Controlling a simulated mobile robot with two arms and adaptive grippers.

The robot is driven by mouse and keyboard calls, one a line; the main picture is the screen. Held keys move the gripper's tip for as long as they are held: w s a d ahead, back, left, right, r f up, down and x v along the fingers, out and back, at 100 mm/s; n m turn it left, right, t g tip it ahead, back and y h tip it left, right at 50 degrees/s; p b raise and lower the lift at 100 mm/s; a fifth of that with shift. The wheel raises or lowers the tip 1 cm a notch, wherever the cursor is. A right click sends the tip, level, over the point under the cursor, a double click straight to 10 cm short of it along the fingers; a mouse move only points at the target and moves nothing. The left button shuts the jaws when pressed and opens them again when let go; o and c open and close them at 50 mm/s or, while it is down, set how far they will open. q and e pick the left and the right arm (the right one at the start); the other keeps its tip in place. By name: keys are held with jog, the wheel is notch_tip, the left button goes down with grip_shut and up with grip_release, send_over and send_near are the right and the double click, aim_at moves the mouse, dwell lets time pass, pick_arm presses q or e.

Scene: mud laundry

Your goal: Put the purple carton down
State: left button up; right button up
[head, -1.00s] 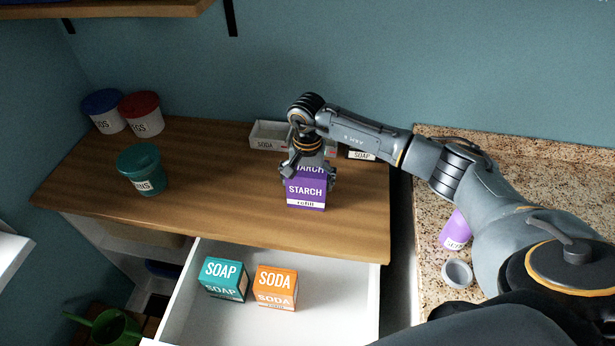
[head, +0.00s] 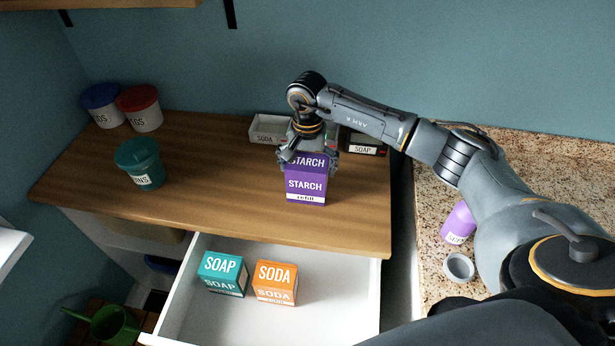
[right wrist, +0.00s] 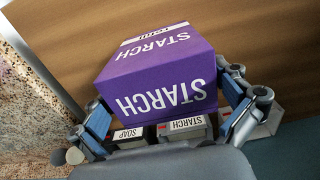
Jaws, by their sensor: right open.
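The purple carton (head: 305,187), labelled STARCH, stands upright on the wooden counter (head: 220,195) near its front right part. It also shows large in the right wrist view (right wrist: 160,75). My right gripper (head: 305,158) is just above and behind the carton in the head view. In the right wrist view its fingers (right wrist: 168,112) are spread on both sides of the carton's near end, with a gap visible at the sides. The gripper is open. My left gripper is not in view.
Behind the carton are a SODA tray (head: 267,139) and a SOAP tray (head: 362,149). Below, an open drawer (head: 340,290) holds a teal SOAP box (head: 222,273) and an orange SODA box (head: 275,283). A teal tub (head: 140,165) stands left. The counter between is clear.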

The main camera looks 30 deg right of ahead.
notch_tip(320, 180, up, 8)
jog(key=b, duration=0.3)
jog(key=shift+r, duration=0.65)
jog(key=shift+f, duration=0.1)
